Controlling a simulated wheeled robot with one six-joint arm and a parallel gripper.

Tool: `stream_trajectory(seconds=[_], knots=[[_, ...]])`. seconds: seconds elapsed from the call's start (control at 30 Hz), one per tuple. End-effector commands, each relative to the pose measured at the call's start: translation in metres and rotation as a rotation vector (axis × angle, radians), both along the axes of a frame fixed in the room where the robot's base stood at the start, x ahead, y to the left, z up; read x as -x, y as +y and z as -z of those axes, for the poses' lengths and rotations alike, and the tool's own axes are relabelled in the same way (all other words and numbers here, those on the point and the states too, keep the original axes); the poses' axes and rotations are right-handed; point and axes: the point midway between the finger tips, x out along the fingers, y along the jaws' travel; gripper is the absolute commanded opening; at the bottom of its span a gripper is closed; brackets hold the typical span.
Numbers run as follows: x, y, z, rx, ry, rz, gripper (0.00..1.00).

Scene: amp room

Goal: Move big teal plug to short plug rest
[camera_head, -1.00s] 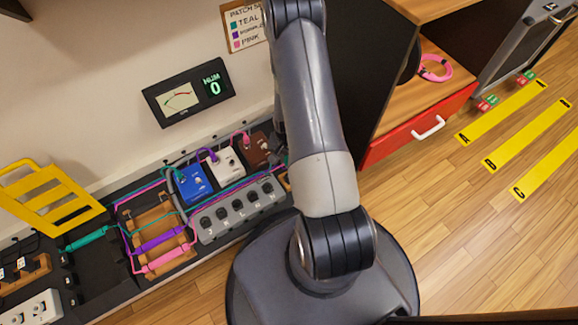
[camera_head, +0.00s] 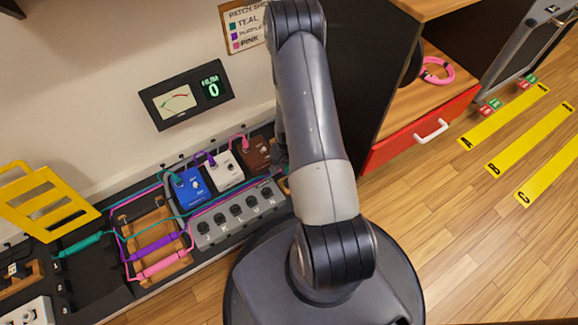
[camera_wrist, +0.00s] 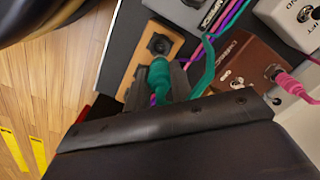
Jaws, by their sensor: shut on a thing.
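A big teal plug (camera_wrist: 158,76) shows in the wrist view, its teal cable running up and to the right. My gripper (camera_wrist: 160,92) is shut on it, with a dark grey finger on either side. The plug is at the near end of a wooden block (camera_wrist: 173,38) with a round black socket, perhaps the short plug rest. I cannot tell if the plug touches the block. In the head view my arm hides my gripper and this plug. A thick teal barrel (camera_head: 83,243) lies on the board at the left.
Blue (camera_head: 190,188), white (camera_head: 226,172) and brown (camera_head: 257,155) pedals stand behind a grey socket strip (camera_head: 235,213). Purple and pink barrels lie across a wooden cradle (camera_head: 148,222). Cables cross the board.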

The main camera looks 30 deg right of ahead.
Motion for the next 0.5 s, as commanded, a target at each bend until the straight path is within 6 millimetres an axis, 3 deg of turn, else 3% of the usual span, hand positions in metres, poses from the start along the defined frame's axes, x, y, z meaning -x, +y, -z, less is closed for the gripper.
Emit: stream_trajectory(seconds=[0.5], knots=[[0.000, 0.000, 0.028, 0.000, 0.000, 0.000, 0.00]])
